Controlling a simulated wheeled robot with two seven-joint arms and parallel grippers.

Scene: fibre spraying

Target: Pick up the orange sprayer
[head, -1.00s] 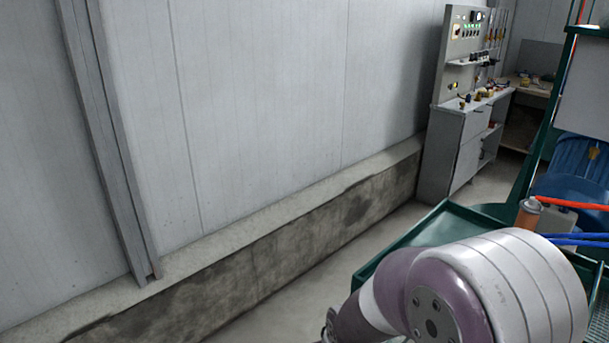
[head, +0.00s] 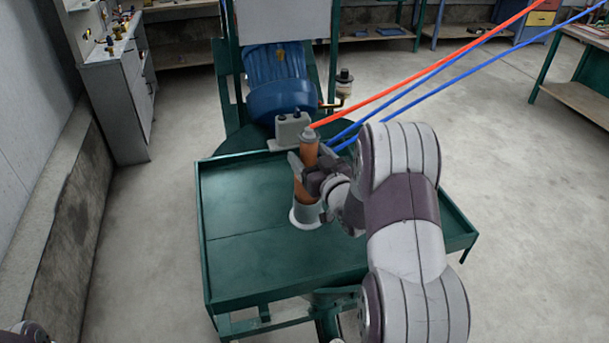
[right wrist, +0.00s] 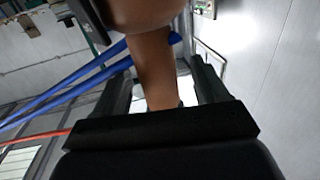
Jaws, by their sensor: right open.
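The orange sprayer (head: 309,150) stands upright, slightly tilted, in a pale round holder (head: 306,213) on the green tray table (head: 250,255). A red hose and blue hoses run from near its top to the upper right. My right gripper (head: 303,166) is at the sprayer, its open fingers on either side of the handle. In the right wrist view the orange-brown handle (right wrist: 155,70) stands between the two dark fingers (right wrist: 165,90); I cannot tell whether they touch it. My left gripper is not clearly in view.
A blue motor (head: 277,80) on a green frame stands behind the tray. A grey cabinet (head: 118,100) is at the left wall, and a workbench (head: 575,95) at the right. The tray's left half is clear.

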